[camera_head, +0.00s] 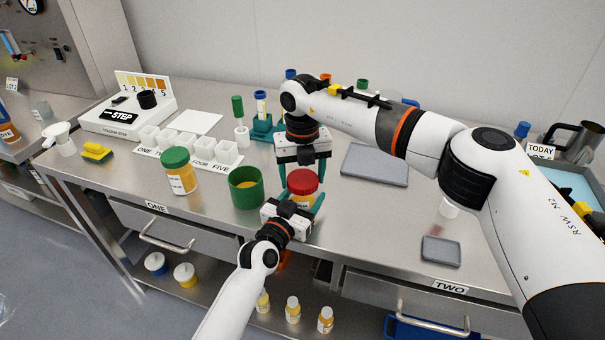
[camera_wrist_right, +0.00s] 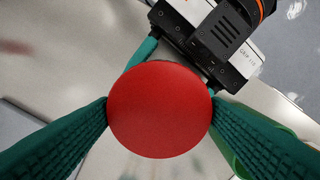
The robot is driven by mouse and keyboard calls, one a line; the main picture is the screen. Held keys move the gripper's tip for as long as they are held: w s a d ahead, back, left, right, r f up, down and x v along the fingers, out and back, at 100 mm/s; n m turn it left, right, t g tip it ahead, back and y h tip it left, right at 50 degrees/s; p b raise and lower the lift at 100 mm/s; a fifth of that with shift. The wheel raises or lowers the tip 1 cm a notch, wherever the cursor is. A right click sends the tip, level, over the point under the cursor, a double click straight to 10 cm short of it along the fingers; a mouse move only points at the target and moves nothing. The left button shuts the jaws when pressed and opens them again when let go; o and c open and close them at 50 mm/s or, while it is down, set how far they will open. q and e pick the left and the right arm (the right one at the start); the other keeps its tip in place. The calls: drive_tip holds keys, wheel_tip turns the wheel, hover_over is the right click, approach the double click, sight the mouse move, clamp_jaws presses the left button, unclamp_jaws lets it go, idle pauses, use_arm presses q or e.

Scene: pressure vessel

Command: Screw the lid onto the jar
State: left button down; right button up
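The red lid (camera_head: 303,181) sits level at the top of a small jar (camera_head: 301,200) with orange contents and a pale label, near the table's front edge. I cannot tell how far it is threaded. My right gripper (camera_head: 302,180) reaches down from above, its green fingers against opposite sides of the lid. In the right wrist view the lid (camera_wrist_right: 160,110) fills the space between these fingers and hides the jar. My left gripper (camera_head: 301,204) comes from the front, its green fingers around the jar's body below the lid. Part of it also shows in the right wrist view.
An open green container (camera_head: 246,188) stands close left of the jar, with a green-lidded jar (camera_head: 178,170) further left. White cups (camera_head: 190,146) and a teal rack (camera_head: 266,127) lie behind.

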drive_tip(key=o, duration=0.4)
drive_tip(key=shift+c, duration=0.2)
drive_tip(key=shift+r, duration=0.15)
wheel_tip(320, 180, up, 12)
use_arm(q)
drive_tip(key=shift+c, duration=1.3)
unclamp_jaws()
